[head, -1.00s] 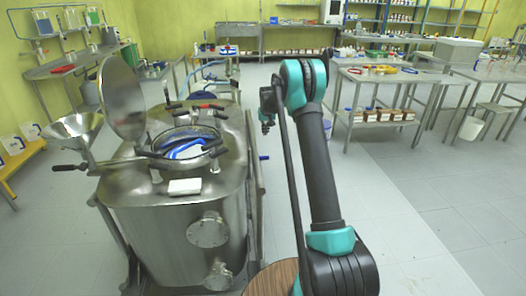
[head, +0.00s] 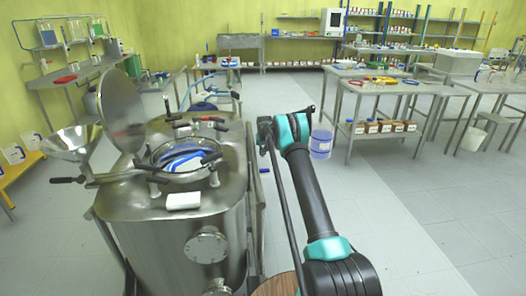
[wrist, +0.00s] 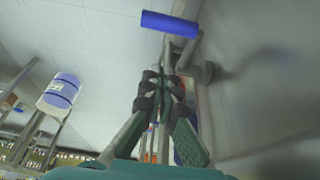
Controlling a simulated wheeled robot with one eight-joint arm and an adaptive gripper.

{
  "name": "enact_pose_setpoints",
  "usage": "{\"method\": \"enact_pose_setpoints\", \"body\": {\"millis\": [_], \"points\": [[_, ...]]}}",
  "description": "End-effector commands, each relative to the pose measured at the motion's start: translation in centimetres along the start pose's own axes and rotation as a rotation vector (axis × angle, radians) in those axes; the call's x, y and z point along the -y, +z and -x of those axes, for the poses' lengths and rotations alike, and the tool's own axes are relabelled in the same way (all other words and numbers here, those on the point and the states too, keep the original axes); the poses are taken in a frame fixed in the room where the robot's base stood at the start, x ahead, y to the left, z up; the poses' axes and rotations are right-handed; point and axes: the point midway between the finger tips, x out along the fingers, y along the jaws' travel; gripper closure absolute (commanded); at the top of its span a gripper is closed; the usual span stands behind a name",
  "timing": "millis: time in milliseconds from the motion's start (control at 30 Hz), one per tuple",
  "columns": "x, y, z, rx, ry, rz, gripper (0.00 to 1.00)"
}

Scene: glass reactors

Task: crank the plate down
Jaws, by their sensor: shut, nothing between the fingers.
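A crank with a blue cylindrical grip (wrist: 170,23) shows at the top of the wrist view, on a metal shaft beside a large grey metal wall. In the head view the blue grip (head: 264,170) is at the right side of the steel reactor (head: 175,245). My gripper (wrist: 158,88) is shut and empty, its dark fingertips together below the blue grip in the wrist picture and apart from it. In the head view my arm hides most of the gripper. I cannot tell which part is the plate.
The reactor's round lid (head: 121,110) stands open, with a funnel (head: 72,145) to its left. A blue-and-white bucket (head: 321,144) stands beyond my arm. Work tables (head: 390,88) stand at the back right. The floor at right is clear.

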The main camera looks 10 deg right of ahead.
Motion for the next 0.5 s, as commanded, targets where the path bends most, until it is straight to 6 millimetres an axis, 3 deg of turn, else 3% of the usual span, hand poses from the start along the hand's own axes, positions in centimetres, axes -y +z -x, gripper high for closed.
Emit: {"method": "enact_pose_setpoints", "body": {"millis": [233,500], "points": [[0.0,0.0,-3.9,0.000,0.000,0.000,1.00],[0.0,2.5,-6.0,0.000,0.000,0.000,1.00]]}}
